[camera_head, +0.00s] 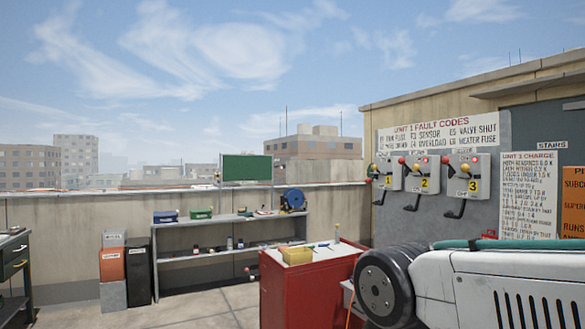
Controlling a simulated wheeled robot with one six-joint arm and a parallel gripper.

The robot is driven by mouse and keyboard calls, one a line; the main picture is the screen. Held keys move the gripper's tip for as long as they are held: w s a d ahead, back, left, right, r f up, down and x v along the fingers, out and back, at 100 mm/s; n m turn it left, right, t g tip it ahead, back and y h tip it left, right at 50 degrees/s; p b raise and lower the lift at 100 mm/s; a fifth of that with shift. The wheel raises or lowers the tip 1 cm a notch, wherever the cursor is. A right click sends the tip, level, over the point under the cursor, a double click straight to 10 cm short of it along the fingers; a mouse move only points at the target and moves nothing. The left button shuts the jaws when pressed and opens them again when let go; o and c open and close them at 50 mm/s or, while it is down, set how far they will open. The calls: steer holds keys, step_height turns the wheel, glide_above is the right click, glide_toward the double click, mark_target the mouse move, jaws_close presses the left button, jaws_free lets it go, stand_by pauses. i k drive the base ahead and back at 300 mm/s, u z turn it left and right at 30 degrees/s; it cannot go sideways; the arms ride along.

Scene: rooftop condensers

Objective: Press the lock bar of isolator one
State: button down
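Isolator one (394,172) is a small grey box with a yellow "1" label, the leftmost of three on the grey wall panel at right. A red knob or lamp shows at its left side, and a black lever (380,199) hangs below it, angled down. Its lock bar is too small to tell apart. Isolator two (425,167) and isolator three (480,168) stand to its right, each with a red lamp and a black lever. My gripper is not in view, so its state and its distance from isolator one are not shown.
A grey shelf (200,257) lines the parapet. My white and black arm link fills the lower right. Open floor shows at lower left.

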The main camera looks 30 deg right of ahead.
mark_target(374, 167)
steer(key=i, duration=1.95)
steer(key=z, duration=0.65)
steer(key=i, duration=0.7)
steer(key=z, duration=0.35)
